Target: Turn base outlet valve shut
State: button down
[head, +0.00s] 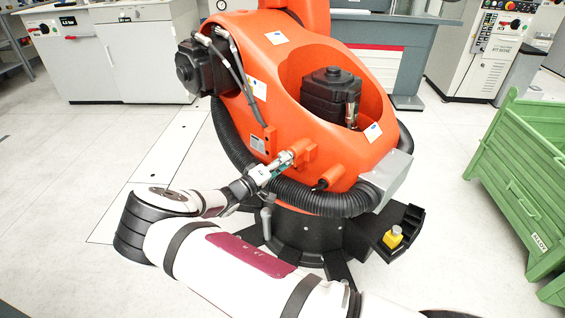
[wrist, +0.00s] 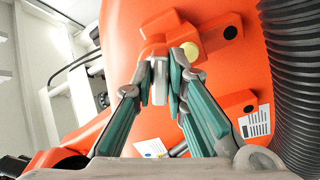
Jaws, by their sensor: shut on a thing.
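My gripper (wrist: 161,76) is shut on a small light grey lever, taken as the valve handle (wrist: 158,88), at the orange robot's base. The lever sits between the two green-and-grey fingers. It hangs below an orange block (wrist: 160,28) that sticks out from the orange body. In the head view my gripper (head: 284,162) touches the area beside an orange block (head: 303,152) on the front of the body. The handle is too small to make out there.
The orange robot (head: 290,110) stands on a black base (head: 308,232). A black ribbed hose (head: 310,200) curves around its front, close to my gripper. A yellow object (head: 392,237) sits on a black bracket. A green crate (head: 525,180) stands at right. The floor at left is clear.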

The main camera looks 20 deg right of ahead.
jog(key=shift+f, duration=0.1)
jog(key=c, duration=1.6)
grip_release()
jog(key=shift+a, duration=0.1)
jog(key=v, duration=1.2)
